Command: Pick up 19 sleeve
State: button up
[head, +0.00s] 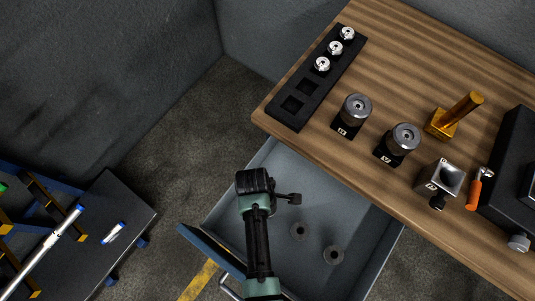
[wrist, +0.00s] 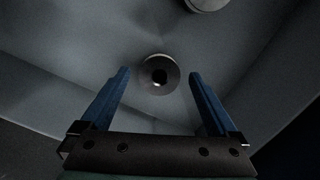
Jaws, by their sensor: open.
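Two grey ring-shaped sleeves lie in the open drawer (head: 280,185) in the head view: a nearer-left sleeve (head: 299,231) and a second sleeve (head: 333,255). No number is readable on either, so I cannot tell which is the 19 sleeve. In the wrist view one sleeve (wrist: 160,88) with a dark bore lies between and just beyond my gripper's blue fingertips (wrist: 159,74). The other sleeve (wrist: 207,3) is cut off at the top edge. My gripper is open and empty, with a finger on each side of the sleeve. Its fingers are not clear in the head view.
The wooden bench (head: 400,65) overhangs the drawer's back. On it stand a black rack (head: 290,105) with several shiny parts, two dark round pieces, a brass tool (head: 455,115) and an orange-handled tool (head: 474,192). Drawer walls surround the sleeves. A dark cart (head: 110,205) stands left.

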jog(key=shift+d+f, duration=0.1)
jog(key=shift+f, duration=1.25)
jog(key=shift+c, duration=0.3)
grip_shut()
jog(key=shift+r, duration=0.1)
